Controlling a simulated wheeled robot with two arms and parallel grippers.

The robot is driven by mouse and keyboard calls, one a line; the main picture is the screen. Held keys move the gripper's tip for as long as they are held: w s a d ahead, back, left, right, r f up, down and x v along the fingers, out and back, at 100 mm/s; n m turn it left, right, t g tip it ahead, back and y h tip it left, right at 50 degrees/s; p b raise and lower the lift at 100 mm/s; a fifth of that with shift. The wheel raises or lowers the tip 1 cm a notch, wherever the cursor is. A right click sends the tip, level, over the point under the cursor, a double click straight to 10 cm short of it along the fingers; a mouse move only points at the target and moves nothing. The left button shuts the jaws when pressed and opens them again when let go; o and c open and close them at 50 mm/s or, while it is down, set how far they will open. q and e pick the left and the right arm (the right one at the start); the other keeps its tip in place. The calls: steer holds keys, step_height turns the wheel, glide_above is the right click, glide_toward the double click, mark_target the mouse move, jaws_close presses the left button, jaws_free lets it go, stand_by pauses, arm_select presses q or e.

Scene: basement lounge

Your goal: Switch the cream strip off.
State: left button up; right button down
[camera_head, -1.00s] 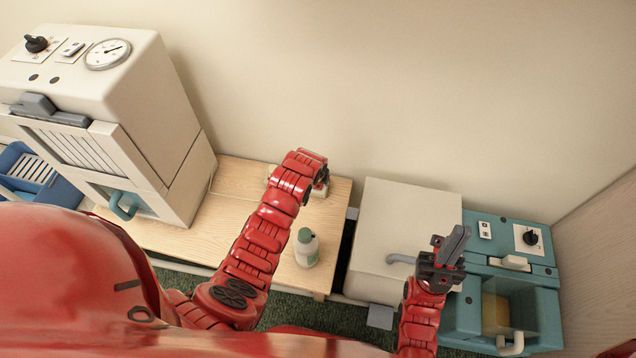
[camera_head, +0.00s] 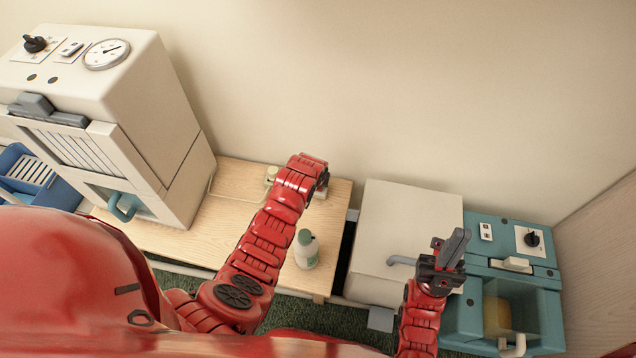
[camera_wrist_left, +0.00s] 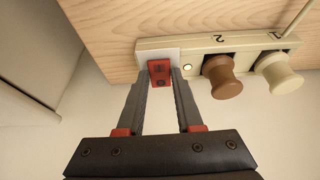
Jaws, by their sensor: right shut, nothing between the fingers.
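The cream strip (camera_wrist_left: 255,44) lies on the wooden table, marked with a 1 and a 2. Its red rocker switch (camera_wrist_left: 160,72) sits in a white surround at one end, beside a small glowing lamp (camera_wrist_left: 187,67). A brown plug (camera_wrist_left: 222,80) and a cream plug (camera_wrist_left: 279,74) stand in its sockets. My left gripper (camera_wrist_left: 161,84) is open, its fingertips on either side of the red switch; contact cannot be told. In the head view my left forearm hides this gripper and most of the strip. My right gripper (camera_head: 454,248) is shut and empty near the white box.
A white bottle with a green cap (camera_head: 306,250) stands on the wooden table (camera_head: 215,235). A white box (camera_head: 410,220) and a teal unit (camera_head: 545,300) stand at the right.

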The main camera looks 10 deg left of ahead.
arm_select(q)
jaws_close()
steer(key=shift+w, duration=0.1)
steer(key=shift+w+g, duration=0.2)
steer(key=shift+g, duration=0.3)
steer(key=shift+w+g+b, duration=0.15)
steer(key=shift+g+b, duration=0.35)
steer(key=shift+r+g, duration=0.1)
steer(key=shift+g, duration=0.3)
steer(key=o, duration=0.9)
jaws_free()
steer(key=shift+c, duration=0.2)
